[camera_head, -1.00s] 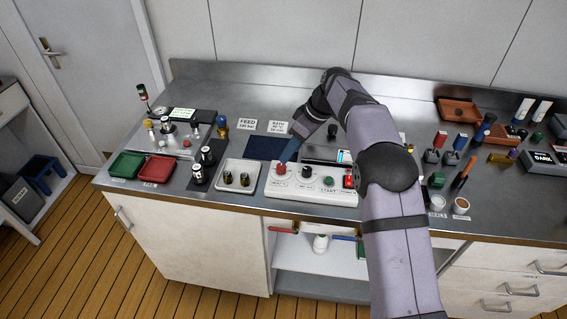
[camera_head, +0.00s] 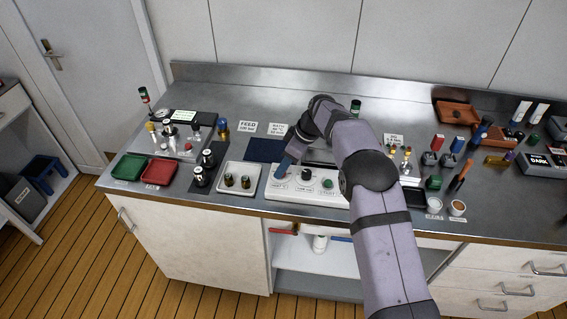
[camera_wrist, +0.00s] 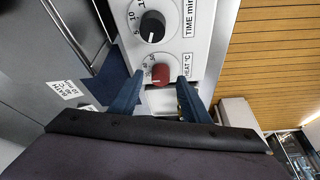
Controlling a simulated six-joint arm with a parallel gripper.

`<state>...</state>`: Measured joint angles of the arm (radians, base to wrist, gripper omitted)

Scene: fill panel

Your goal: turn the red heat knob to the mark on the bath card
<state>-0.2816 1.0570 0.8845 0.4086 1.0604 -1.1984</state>
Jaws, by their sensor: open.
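The red heat knob (camera_wrist: 161,73) sits on the white control panel (camera_head: 290,194), beside its HEAT °C label (camera_wrist: 172,60). A light pointer line shows on its face. My gripper (camera_wrist: 161,77) is open, its blue fingers on either side of the knob in the wrist view. I cannot tell whether they touch it or how far down they reach. In the head view my gripper (camera_head: 283,166) hides most of the knob. The bath card (camera_head: 280,128) stands behind the panel; it also shows in the wrist view (camera_wrist: 60,90), its figures too small to read surely.
The black TIME knob (camera_wrist: 152,25) is close beside the red one. A green START button (camera_head: 327,183) is further right. A white tray with small parts (camera_head: 238,186) stands left of the panel. A dark blue mat (camera_head: 263,149) lies behind.

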